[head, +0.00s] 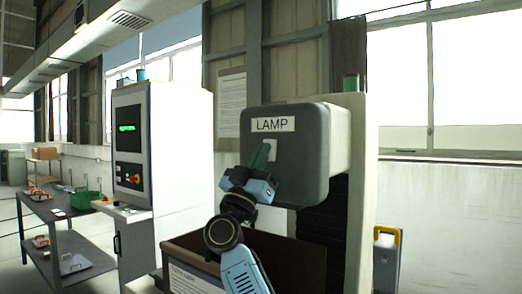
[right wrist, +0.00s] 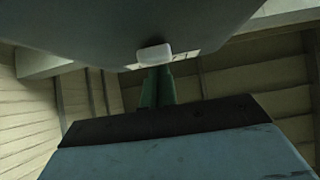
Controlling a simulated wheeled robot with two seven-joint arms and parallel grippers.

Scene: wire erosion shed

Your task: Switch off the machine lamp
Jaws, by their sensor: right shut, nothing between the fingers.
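The lamp housing (head: 318,160) is a grey rounded box with a white LAMP label (head: 273,124), and it fills the top of the right wrist view (right wrist: 90,35). A pale switch plate (head: 270,148) is on its front below the label; a whitish block, apparently the switch, shows in the right wrist view (right wrist: 154,54). My right gripper (head: 262,152) is shut and empty, its green fingers pointing up at the switch. In the right wrist view the fingertips (right wrist: 155,72) are just below the block; whether they touch cannot be told. The switch's position is partly hidden by the fingers. My left gripper is not in view.
A brown bin (head: 300,257) with a paper label is below the housing. A control cabinet (head: 170,150) with a green-lit screen stands left. A workbench (head: 62,214) with a green crate (head: 84,199) is further left. A yellow-handled case (head: 387,262) is at right.

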